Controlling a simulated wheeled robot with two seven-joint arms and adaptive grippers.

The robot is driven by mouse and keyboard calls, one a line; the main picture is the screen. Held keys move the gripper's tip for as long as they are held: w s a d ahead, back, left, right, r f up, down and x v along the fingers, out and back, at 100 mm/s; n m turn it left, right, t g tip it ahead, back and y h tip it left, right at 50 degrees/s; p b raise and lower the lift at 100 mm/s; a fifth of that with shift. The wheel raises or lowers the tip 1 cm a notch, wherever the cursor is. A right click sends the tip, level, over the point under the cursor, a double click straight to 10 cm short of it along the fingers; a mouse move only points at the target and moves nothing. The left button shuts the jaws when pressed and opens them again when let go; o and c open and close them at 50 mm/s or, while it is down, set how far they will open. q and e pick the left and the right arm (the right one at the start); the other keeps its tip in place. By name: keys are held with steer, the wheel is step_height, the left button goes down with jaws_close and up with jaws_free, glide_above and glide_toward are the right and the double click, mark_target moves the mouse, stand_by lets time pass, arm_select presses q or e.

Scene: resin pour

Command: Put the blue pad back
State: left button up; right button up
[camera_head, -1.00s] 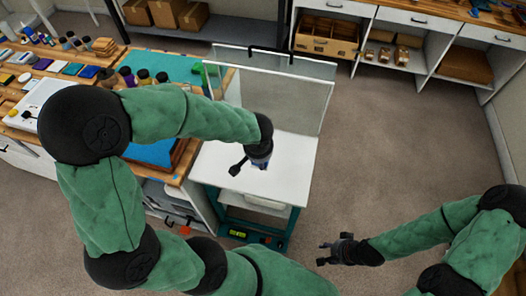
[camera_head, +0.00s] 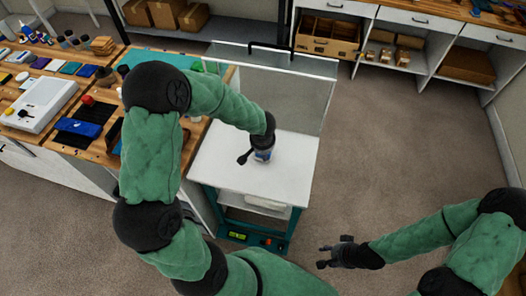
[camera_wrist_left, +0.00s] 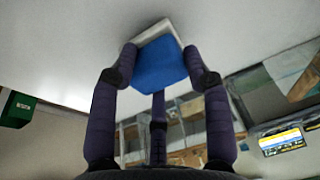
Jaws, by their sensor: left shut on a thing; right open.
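My left gripper (camera_head: 255,158) is low over the white top (camera_head: 225,165) of a teal-framed cart. In the left wrist view its fingers (camera_wrist_left: 162,65) are shut on the blue pad (camera_wrist_left: 162,64), a blue block with a pale edge behind it. Several coloured pads (camera_head: 50,66) lie in a row on the wooden bench at the left. My right gripper (camera_head: 325,257) is open and empty over the floor.
A clear screen (camera_head: 290,95) with a dark handle stands along the cart's back. A white device (camera_head: 40,103) and a dark blue item (camera_head: 80,127) are on the bench. My left arm hides part of the bench. The floor at right is clear.

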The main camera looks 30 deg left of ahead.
arm_select(q)
steer(key=shift+f, duration=0.2)
steer(key=shift+f, duration=0.1)
steer(key=o, duration=1.1)
